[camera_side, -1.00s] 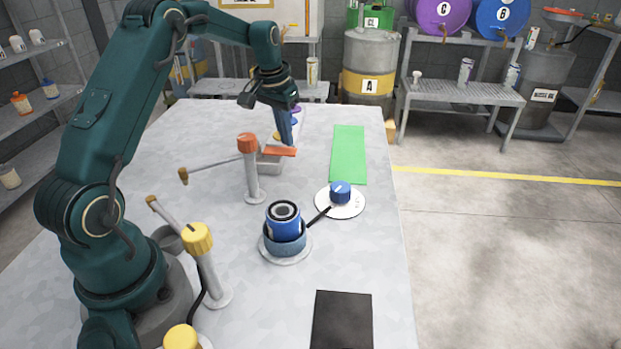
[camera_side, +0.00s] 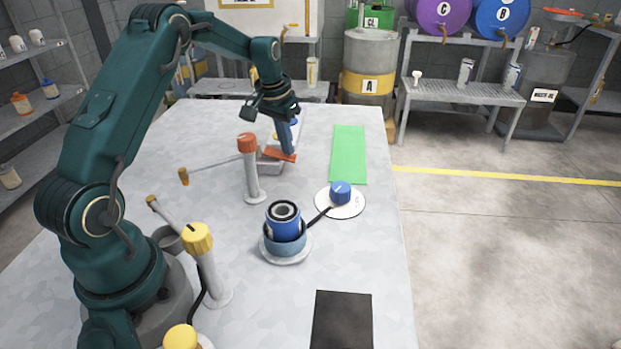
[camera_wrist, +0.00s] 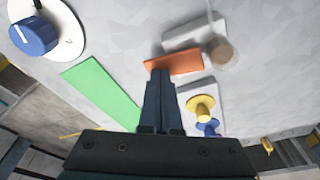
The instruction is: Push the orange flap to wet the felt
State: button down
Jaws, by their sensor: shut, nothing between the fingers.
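The orange flap (camera_side: 281,155) sits on a small grey tray (camera_side: 266,167) at the far middle of the table. In the side view it is tilted, its right end lower. My gripper (camera_side: 288,151) is shut and empty, pointing down with its fingertips at the flap, seemingly touching it. In the wrist view the shut fingers (camera_wrist: 160,72) reach the near edge of the orange flap (camera_wrist: 174,62). The felt cannot be made out; the inside of the tray is hidden by the flap.
A blue reel (camera_side: 285,222) in a round holder and a blue knob on a white dial (camera_side: 340,201) are nearer. A green mat (camera_side: 348,155) lies right. Yellow and blue pieces (camera_wrist: 201,106) stand behind the flap.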

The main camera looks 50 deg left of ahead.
jog(key=shift+r, duration=0.1)
jog(key=w+v, duration=0.1)
jog(key=v, duration=0.6)
jog(key=shift+w+a+r, duration=0.2)
jog(key=shift+r, duration=0.05)
dwell(1.3)
jog(key=s+d+r+m+t, duration=0.1)
jog(key=s+d+r, duration=0.2)
jog(key=d+r, duration=0.35)
jog(key=s+d+r+m+t, duration=0.2)
jog(key=s+d+r, duration=0.2)
jog(key=d+r, duration=0.25)
jog(key=s+d+f, duration=0.3)
jog(key=s+f, duration=0.1)
jog(key=s, duration=0.3)
jog(key=s+d+f, duration=0.3)
jog(key=s+f, duration=0.1)
jog(key=s, duration=0.3)
jog(key=shift+s+d+f+h, duration=0.2)
jog(key=shift+s+f+h, duration=0.1)
jog(key=shift+f, duration=0.1)
